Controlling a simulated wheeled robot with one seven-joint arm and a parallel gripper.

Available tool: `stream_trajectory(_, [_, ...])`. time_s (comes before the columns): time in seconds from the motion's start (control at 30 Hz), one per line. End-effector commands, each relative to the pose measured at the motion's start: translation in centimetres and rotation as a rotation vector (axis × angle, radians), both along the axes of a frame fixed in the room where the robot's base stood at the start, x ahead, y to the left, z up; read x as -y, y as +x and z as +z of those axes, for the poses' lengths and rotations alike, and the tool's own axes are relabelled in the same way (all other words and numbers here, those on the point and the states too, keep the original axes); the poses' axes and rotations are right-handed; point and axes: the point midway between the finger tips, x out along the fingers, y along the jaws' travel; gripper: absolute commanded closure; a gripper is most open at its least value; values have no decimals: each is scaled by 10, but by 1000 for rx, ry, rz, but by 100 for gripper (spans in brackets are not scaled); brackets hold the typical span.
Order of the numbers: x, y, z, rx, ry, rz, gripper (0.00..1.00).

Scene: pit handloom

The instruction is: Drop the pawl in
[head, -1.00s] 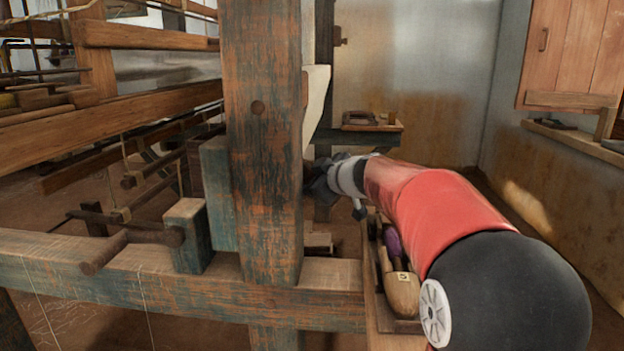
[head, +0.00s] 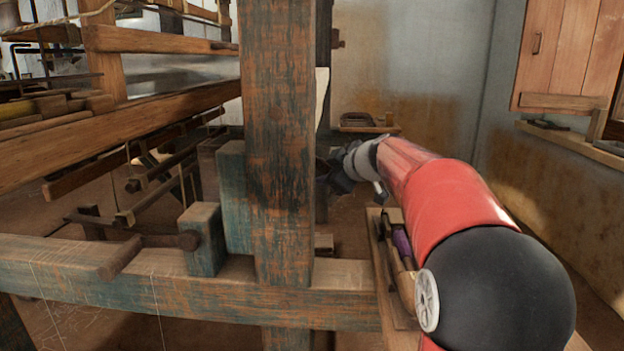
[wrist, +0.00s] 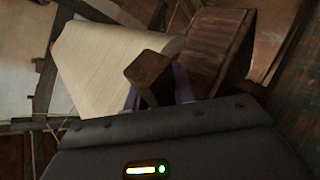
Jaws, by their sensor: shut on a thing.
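My gripper (head: 345,176) reaches past the right side of the thick upright post (head: 277,150) in the head view. In the wrist view my gripper (wrist: 157,92) is shut on a dark brown wooden piece with a squared end, which looks like the pawl (wrist: 149,74). Pale violet finger pads show on both sides of it. Behind it lie a cream cloth roll (wrist: 105,62) and a dark wooden block or beam (wrist: 215,45). I cannot make out the pawl's seat or whether the pawl touches anything. The head view does not show the held piece clearly.
A horizontal loom beam (head: 180,295) crosses the front, with an upright wooden block (head: 204,240) on it. A wooden tray (head: 385,290) with tools sits beneath my arm. A small shelf (head: 365,129) is on the back wall, and a cabinet (head: 565,55) hangs at right.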

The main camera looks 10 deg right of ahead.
Motion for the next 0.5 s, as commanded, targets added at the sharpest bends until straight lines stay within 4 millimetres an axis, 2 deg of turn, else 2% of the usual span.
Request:
stream_trajectory(0.03, [0,-1,9,-7,-27,5,100])
stream_trajectory(0.3, [11,-5,37,-64,-195,6,100])
stream_trajectory(0.5, [15,-6,42,-82,-250,3,100])
